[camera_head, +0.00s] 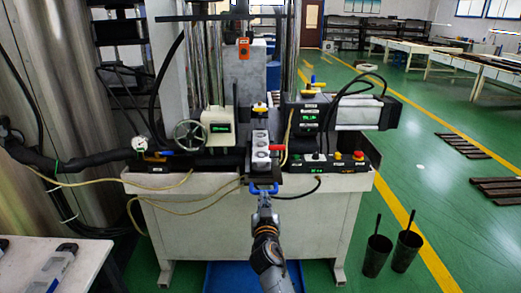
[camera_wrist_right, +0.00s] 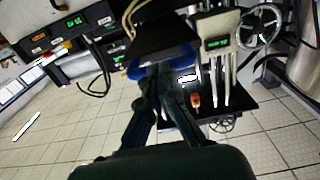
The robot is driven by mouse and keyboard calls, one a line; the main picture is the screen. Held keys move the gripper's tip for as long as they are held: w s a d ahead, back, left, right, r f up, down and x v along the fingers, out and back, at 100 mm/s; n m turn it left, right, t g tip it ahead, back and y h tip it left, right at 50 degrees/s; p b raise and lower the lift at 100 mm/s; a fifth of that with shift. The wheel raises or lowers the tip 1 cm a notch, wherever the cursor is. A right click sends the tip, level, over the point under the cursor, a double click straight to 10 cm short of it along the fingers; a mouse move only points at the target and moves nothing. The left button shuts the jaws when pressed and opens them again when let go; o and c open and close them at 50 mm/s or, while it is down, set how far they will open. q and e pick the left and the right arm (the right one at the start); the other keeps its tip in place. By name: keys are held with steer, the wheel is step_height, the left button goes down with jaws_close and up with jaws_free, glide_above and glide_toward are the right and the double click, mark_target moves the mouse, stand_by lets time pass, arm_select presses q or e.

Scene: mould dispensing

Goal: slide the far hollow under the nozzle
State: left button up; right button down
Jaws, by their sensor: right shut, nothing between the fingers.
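The mould (camera_head: 261,143) is a pale block with several round hollows in a row, lying on the machine's dark slide, its length pointing away from me. A blue handle (camera_head: 263,190) is at its near end. The nozzle, with a yellow and black top (camera_head: 259,107), stands at the far end of the row; which hollow is under its tip is hard to tell. My right gripper (camera_head: 264,201) is shut and empty, right at the handle; contact is unclear. In the right wrist view its fingers (camera_wrist_right: 160,82) point at the blue handle (camera_wrist_right: 136,73). My left gripper is out of view.
A handwheel (camera_head: 190,135) and a display box stand left of the mould. A control box with an emergency stop (camera_head: 358,155) stands right. Yellow hoses and a black cable hang over the front edge. Two dark buckets (camera_head: 377,254) are on the floor at right.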

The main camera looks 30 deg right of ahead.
mark_target(264, 184)
stand_by(0.5)
steer(key=b+x, duration=0.2)
steer(key=x, duration=0.4)
steer(key=shift+w+b, duration=0.25)
steer(key=shift+b, duration=0.15)
steer(key=shift+d, duration=0.15)
steer(key=shift+b+x, duration=0.5)
steer(key=shift+x, duration=0.4)
stand_by(0.6)
steer(key=p+v, duration=0.1)
steer(key=v, duration=0.4)
steer(key=shift+p+v, duration=0.3)
steer(key=shift+v, duration=0.75)
